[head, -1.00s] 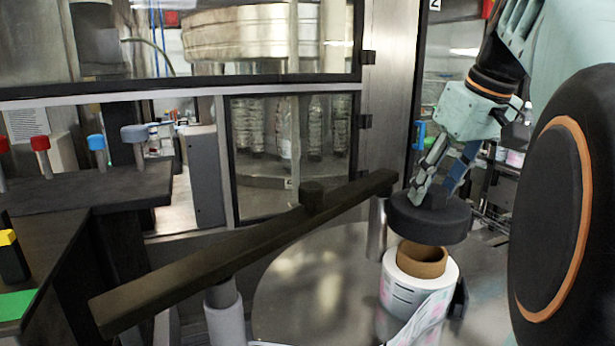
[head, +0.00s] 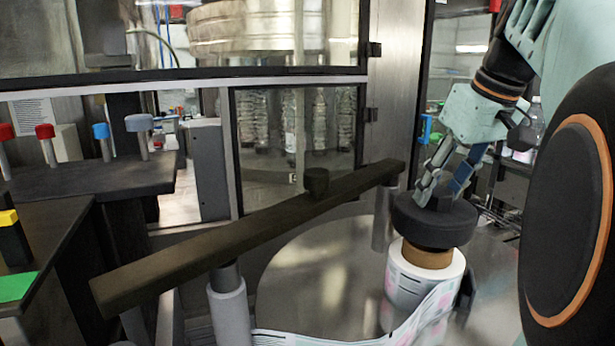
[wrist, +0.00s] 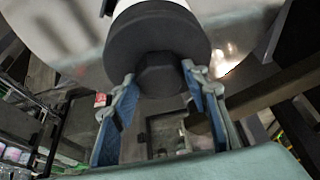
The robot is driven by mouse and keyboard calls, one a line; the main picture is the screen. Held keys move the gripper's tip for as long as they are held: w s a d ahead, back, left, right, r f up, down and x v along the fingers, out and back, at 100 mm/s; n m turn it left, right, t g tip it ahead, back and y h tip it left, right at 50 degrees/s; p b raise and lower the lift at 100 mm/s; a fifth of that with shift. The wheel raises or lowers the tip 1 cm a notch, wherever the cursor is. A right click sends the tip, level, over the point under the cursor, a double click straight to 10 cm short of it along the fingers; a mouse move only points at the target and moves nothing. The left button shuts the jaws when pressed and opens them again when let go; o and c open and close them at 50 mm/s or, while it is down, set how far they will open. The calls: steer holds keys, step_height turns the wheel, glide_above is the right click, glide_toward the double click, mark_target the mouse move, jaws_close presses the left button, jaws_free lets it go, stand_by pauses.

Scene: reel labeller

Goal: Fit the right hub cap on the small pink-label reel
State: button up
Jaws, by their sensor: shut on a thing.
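The hub cap (head: 434,222) is a thick black disc with a knob (wrist: 160,74) on it. My gripper (head: 442,197) is shut on the knob, with one finger on each side in the wrist view (wrist: 160,80). The reel (head: 412,285) is a small white roll with faint pink print, standing below the cap. Its brown core (head: 427,257) sticks up above the roll. The cap lies over the core's top and hides its opening. I cannot tell whether the cap rests on the core or hovers just above it.
A round metal plate (head: 310,265) lies under the reel. A long dark bar (head: 250,238) slants across it to the left. A printed strip (head: 330,338) runs from the reel. Red, blue and grey knobs (head: 138,123) stand on a dark shelf at left. A glazed cabinet stands behind.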

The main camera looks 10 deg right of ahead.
mark_target(437, 214)
steer(key=shift+f+b, duration=1.95)
steer(key=shift+f, duration=0.65)
steer(key=o, duration=1.5)
steer(key=shift+r, duration=0.1)
steer(key=v, duration=1.1)
steer(key=shift+s+r, duration=0.15)
steer(key=shift+r, duration=0.25)
